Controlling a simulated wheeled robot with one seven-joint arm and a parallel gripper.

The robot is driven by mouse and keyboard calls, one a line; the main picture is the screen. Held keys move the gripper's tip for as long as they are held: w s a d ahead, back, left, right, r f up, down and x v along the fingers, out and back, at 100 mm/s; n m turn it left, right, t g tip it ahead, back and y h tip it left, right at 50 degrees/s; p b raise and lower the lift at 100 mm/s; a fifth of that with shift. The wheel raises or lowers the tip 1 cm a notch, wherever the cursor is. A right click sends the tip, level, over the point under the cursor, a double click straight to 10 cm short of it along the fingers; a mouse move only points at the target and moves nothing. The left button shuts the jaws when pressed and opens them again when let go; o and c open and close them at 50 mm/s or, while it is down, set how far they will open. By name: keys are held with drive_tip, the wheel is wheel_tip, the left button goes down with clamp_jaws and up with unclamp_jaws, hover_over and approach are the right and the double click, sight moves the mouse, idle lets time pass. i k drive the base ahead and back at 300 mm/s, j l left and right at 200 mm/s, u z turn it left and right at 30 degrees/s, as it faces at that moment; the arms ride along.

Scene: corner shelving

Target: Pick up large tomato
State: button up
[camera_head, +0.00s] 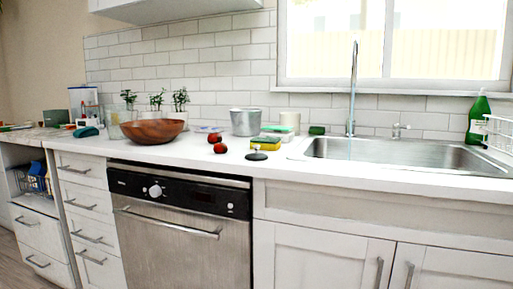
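Two small round red things that look like tomatoes lie on the white counter above the dishwasher. One red tomato (220,148) is nearer the counter's front edge. The other red tomato (214,137) is just behind it and slightly left. They look close in size, and I cannot tell for sure which is larger. My gripper is not in view.
A wooden bowl (152,131) stands left of the tomatoes, and a metal pot (245,122) behind them to the right. A yellow item (265,144) and a dark disc (256,156) lie right. The sink (405,153) is further right. The counter front by the tomatoes is clear.

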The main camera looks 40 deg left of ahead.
sight(213, 139)
drive_tip(key=j, duration=0.45)
drive_tip(key=k+j+z, duration=0.1)
drive_tip(key=j, duration=0.3)
drive_tip(key=k+j, duration=0.1)
drive_tip(key=j, duration=0.35)
drive_tip(key=k+j+z, duration=0.1)
drive_tip(key=j, duration=0.35)
drive_tip(key=k+j, duration=0.1)
drive_tip(key=j, duration=0.3)
